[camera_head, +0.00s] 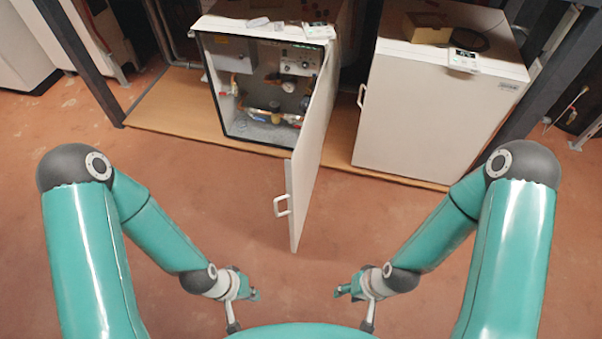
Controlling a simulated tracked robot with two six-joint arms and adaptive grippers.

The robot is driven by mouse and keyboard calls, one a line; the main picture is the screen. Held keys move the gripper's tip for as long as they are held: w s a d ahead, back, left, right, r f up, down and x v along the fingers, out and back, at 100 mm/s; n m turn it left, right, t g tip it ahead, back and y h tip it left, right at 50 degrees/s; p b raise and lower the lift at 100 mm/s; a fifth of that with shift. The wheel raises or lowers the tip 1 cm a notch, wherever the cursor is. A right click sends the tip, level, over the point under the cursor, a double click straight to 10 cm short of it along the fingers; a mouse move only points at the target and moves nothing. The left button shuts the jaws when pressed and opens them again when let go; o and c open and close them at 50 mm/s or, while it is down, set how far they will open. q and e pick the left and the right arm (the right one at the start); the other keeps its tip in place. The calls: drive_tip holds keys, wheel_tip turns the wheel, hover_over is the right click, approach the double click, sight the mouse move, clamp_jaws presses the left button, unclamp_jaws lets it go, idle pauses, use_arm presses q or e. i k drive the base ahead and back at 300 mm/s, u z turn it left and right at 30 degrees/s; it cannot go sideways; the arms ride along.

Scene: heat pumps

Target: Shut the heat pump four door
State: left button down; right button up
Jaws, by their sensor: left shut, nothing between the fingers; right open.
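The heat pump with the open door (207,85) is a white cabinet at the upper middle of the head view, with pipes and gauges showing inside. Its white door (312,150) is hinged on the cabinet's right side and swung wide, pointing toward me. A white handle (282,205) sits near the door's free edge. I see no number that marks it as heat pump four. My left gripper (245,295) is shut and empty, low and to the left of the door. My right gripper (350,292) is open and empty, low and to the right. Both are apart from the door.
A second white heat pump (430,120) with a shut door stands to the right, a box (427,28) on top. Both stand on a wooden base (170,120). Dark metal posts (82,60) flank them. The reddish floor (200,160) in front is clear.

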sight(301, 171)
drive_tip(key=u, duration=0.1)
drive_tip(key=k, duration=0.95)
drive_tip(key=z, duration=0.15)
drive_tip(key=i, duration=0.95)
drive_tip(key=u, duration=0.05)
drive_tip(key=k, duration=0.65)
drive_tip(key=z, duration=0.3)
drive_tip(key=i, duration=0.6)
drive_tip(key=z, duration=0.75)
drive_tip(key=i, duration=0.55)
drive_tip(key=u, duration=0.15)
